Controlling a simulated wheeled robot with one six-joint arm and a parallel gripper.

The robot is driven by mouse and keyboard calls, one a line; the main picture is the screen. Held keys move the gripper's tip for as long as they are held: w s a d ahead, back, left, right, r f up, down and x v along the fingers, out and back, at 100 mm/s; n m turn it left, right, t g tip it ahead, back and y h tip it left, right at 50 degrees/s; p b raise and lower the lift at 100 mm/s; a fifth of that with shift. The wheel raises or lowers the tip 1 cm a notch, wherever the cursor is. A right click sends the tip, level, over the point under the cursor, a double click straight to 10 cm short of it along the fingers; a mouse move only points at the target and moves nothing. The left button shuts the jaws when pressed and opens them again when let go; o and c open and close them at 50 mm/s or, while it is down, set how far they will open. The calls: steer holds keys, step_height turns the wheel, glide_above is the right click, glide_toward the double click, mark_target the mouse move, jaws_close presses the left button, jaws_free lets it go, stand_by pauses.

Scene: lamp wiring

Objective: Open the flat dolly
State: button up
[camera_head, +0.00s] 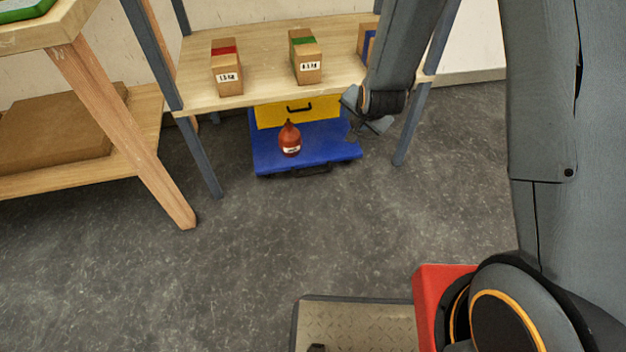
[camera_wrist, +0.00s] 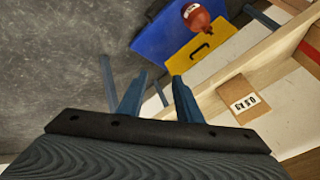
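A flat blue platform (camera_head: 330,150), which looks like the flat dolly, lies on the floor under the shelf, with dark parts at its front edge. A red-brown bottle (camera_head: 289,140) with a white label stands on it. A yellow panel (camera_head: 330,107) with a black handle is at its back. The blue platform (camera_wrist: 160,35), bottle (camera_wrist: 196,17) and yellow panel (camera_wrist: 190,65) also show in the wrist view.
A wooden shelf (camera_head: 200,97) with grey posts stands over the platform and bears several small labelled boxes, such as a red-topped box (camera_head: 227,70). A wooden table (camera_head: 120,110) with a brown box (camera_head: 50,135) is at left.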

steer(key=w+a+f+m+t+b, duration=0.1)
steer(key=w+a+f+b, duration=0.15)
steer(key=f, duration=0.45)
steer(key=w+a+f+m+t+b, duration=0.1)
steer(key=w+a+f+b, duration=0.2)
steer(key=f, duration=0.4)
steer(key=m+t+y+b, duration=0.3)
steer(key=m+t+b, duration=0.2)
steer(key=b, duration=1.2)
glide_toward(313, 174)
steer(key=w+f, duration=0.1)
steer(key=w, duration=0.2)
steer(key=shift+w+a+f+b, duration=0.25)
steer(key=shift+w+a+b, duration=0.25)
steer(key=shift+a, duration=0.1)
steer(key=shift+b+x, duration=1.7)
steer(key=shift+x, duration=1.65)
steer(key=shift+r, duration=0.2)
jaws_close()
